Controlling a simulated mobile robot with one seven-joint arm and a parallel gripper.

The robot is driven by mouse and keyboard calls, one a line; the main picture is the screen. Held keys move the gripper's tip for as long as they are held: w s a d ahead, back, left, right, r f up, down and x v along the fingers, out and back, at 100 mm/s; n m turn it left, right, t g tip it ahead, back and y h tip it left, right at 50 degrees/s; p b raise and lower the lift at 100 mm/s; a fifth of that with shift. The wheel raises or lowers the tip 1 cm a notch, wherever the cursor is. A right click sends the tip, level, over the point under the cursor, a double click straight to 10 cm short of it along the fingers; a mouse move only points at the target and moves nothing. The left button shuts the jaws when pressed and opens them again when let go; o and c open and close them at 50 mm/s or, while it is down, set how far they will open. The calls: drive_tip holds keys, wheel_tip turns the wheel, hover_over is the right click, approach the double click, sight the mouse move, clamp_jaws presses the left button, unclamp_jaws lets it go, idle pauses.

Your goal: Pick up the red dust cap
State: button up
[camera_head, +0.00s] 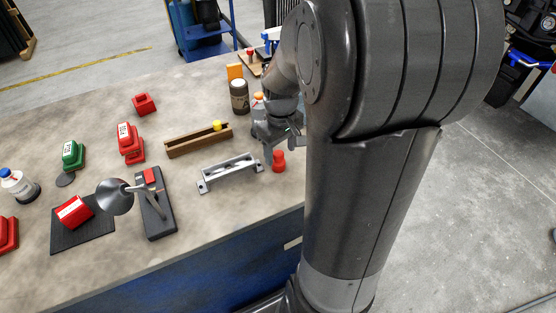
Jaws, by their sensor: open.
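A small red piece with a rounded top and wider foot, which looks like the red dust cap (279,162), stands upright on the workbench (235,215) near its front edge. My gripper (280,148) is open, pointing down directly above and beside the cap. One grey finger shows just left of the cap's upper part. The other finger is hard to make out, and I cannot tell whether either touches the cap. My arm hides the bench to the right.
A grey metal bracket (231,173) lies close to the left of the cap. A wooden trough (198,141) with a yellow piece and a dark jar (239,97) stand behind. Red blocks, a green block and a lamp-like tool (115,196) occupy the left.

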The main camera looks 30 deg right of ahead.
sight(279, 153)
drive_tip(key=f, duration=0.4)
drive_tip(key=shift+a+f, duration=0.2)
drive_tip(key=shift+c, duration=0.2)
drive_tip(key=c, duration=1)
drive_tip(key=shift+r, duration=0.1)
